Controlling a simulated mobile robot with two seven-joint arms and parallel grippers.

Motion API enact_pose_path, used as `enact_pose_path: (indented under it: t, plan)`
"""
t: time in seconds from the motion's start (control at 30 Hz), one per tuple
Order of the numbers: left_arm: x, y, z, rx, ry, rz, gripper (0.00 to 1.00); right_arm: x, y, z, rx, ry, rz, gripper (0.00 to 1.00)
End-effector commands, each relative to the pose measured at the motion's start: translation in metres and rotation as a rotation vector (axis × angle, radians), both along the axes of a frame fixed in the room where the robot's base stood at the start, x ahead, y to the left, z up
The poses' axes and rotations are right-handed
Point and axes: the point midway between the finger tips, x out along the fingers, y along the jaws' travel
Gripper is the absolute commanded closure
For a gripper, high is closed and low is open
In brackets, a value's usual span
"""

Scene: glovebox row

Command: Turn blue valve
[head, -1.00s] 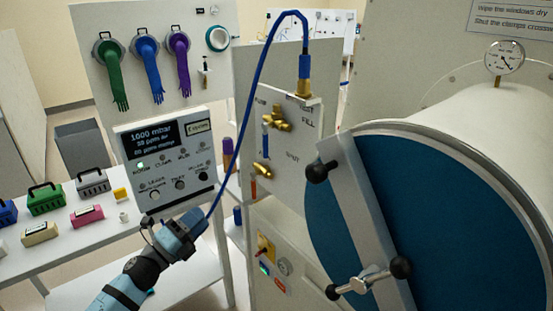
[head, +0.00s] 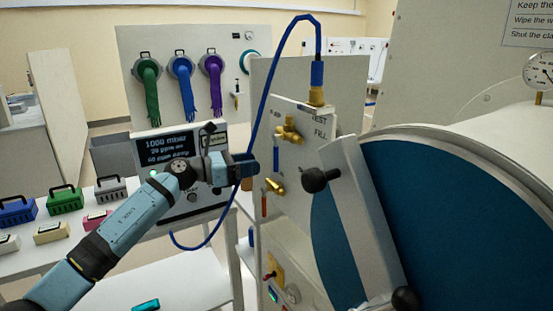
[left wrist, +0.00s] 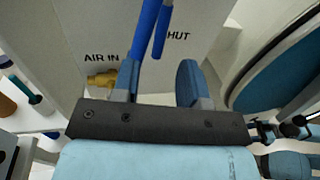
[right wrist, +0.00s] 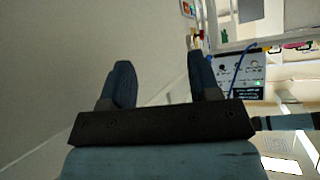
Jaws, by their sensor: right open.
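The blue valve handle (head: 276,158) hangs down below a brass valve body (head: 288,132) on the white panel. My left gripper (head: 247,168) is just left of the handle in the head view, pointing at the panel. In the left wrist view my left gripper's fingers (left wrist: 160,85) are apart with nothing clamped. The blue handle (left wrist: 160,38) shows beyond them, between the finger directions, beside the blue hose (left wrist: 146,28). I see no contact with the handle. My right gripper (right wrist: 160,80) is open and empty in the right wrist view, and outside the head view.
The blue hose (head: 262,100) arches from the panel's top fitting and loops down past my left gripper. A second brass valve (head: 275,186) sits lower, with a red handle (head: 264,205). The round blue door (head: 440,220) and its black clamp knob (head: 316,180) stand close on the right.

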Motion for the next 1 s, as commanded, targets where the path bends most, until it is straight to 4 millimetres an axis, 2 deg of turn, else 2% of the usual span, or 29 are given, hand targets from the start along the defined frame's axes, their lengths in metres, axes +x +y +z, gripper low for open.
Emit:
enact_pose_path:
  t: [0.1, 0.3, 0.5, 0.77, 0.8, 0.93, 0.97, 1.0]
  plan:
    - [0.011, -0.025, 0.002, -0.002, 0.000, 0.000, 0.60, -0.004, -0.001, 0.001, -0.005, 0.007, 0.001, 0.44]
    - [0.024, -0.053, 0.001, -0.003, 0.002, 0.000, 0.60, -0.004, -0.004, 0.002, -0.013, 0.002, 0.005, 0.44]
    - [0.030, -0.065, 0.000, 0.000, 0.001, 0.000, 0.60, -0.001, -0.004, 0.003, -0.015, -0.004, 0.005, 0.44]
    - [0.030, -0.066, 0.000, 0.000, 0.001, 0.001, 0.60, 0.000, -0.004, 0.003, -0.016, -0.006, 0.005, 0.44]
    - [0.030, -0.066, 0.000, -0.001, 0.000, 0.001, 0.65, 0.000, -0.004, 0.003, -0.016, -0.006, 0.005, 0.44]
    - [0.030, -0.066, 0.000, -0.002, 0.001, 0.001, 0.95, -0.001, -0.004, 0.003, -0.015, -0.004, 0.006, 0.44]
    - [0.030, -0.065, 0.000, -0.002, 0.001, 0.001, 1.00, -0.001, -0.004, 0.003, -0.015, -0.004, 0.006, 0.44]
    - [0.030, -0.065, 0.000, -0.002, 0.001, 0.001, 1.00, -0.001, -0.004, 0.003, -0.015, -0.004, 0.006, 0.44]
